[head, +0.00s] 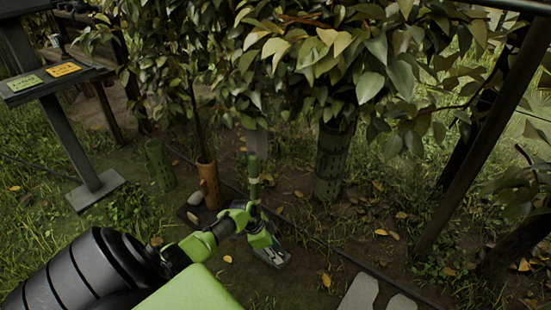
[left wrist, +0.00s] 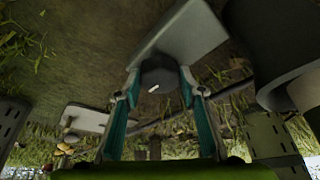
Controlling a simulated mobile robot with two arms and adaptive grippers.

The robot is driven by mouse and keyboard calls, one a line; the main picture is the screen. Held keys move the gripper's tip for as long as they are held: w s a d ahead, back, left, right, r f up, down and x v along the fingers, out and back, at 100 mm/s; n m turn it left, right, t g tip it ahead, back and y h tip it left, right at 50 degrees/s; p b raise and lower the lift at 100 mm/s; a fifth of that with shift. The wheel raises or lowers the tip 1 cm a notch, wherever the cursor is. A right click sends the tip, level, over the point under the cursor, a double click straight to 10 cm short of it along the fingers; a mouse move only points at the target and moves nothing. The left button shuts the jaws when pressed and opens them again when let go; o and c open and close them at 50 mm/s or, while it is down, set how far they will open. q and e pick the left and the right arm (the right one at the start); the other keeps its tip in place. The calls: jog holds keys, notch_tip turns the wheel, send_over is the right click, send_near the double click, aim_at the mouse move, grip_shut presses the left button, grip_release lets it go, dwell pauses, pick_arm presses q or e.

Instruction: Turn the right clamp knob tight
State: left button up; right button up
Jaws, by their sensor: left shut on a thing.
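My left gripper (head: 271,248) reaches in from the left, low among the tree bases in the head view. In the left wrist view its two teal fingers (left wrist: 160,85) are closed on the sides of a dark, roundish knob (left wrist: 157,68) with a small white mark. The knob sits against a pale grey plate-like part (left wrist: 190,38). In the head view a grey flat piece (head: 275,260) shows at the fingertips, and the knob cannot be made out. My right gripper is in neither view.
A slim green post with a pale band (head: 254,183) stands just behind the gripper. A brown tube (head: 210,186), a green perforated tube (head: 160,166) and a perforated trunk guard (head: 333,160) stand nearby. Leaves hang above. Pale slabs (head: 360,293) lie at the front right.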

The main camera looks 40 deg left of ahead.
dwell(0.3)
pick_arm(q)
jog(key=o, duration=1.1)
jog(key=v, duration=1.2)
